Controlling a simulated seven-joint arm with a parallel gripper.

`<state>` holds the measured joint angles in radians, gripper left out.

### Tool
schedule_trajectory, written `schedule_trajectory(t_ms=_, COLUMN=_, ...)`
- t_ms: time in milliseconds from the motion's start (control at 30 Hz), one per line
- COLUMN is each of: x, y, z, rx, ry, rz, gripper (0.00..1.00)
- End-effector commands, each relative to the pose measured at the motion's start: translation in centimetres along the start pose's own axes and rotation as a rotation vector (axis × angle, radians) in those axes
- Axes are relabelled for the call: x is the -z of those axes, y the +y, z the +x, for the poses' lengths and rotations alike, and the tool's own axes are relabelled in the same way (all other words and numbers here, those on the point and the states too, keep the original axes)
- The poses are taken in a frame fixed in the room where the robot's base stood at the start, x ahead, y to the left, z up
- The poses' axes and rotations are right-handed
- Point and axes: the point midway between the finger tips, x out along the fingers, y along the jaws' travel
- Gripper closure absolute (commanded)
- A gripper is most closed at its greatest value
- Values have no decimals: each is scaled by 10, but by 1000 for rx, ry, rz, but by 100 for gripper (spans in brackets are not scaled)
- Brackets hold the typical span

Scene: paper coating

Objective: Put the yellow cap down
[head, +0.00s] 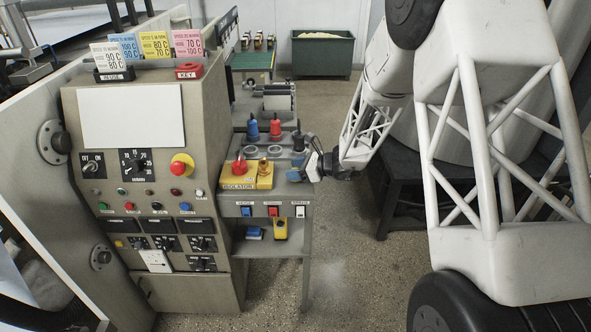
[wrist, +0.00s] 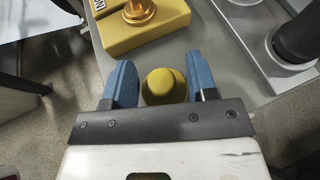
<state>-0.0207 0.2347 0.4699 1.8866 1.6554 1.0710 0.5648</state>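The yellow cap (wrist: 164,86) is a small round piece between the two blue fingers of my gripper (wrist: 160,82) in the wrist view. The fingers sit close against both its sides, and my gripper looks shut on it. In the head view my gripper (head: 300,174) is at the right edge of the grey bench (head: 277,199), right of the yellow isolator box (head: 240,184). The cap cannot be made out there. In the wrist view the box (wrist: 146,34), with a brass-coloured round fitting on top, lies beyond the fingers. The cap's height above the bench is unclear.
Blue, red and black-handled pieces (head: 275,127) stand behind the box, near metal rings. A round metal cup and a black post (wrist: 297,38) are at the right in the wrist view. The control panel (head: 155,190) stands left. Bare bench shows between box and cup.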

Motion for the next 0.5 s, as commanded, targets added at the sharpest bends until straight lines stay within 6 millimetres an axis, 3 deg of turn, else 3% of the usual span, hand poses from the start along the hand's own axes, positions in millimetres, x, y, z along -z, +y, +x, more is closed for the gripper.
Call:
schedule_trajectory(t_ms=267, x=-3, y=0, z=-1, rx=0, ry=0, rz=0, gripper=47)
schedule_trajectory(t_ms=500, x=-3, y=0, z=-18, rx=1, ry=0, rz=0, gripper=47)
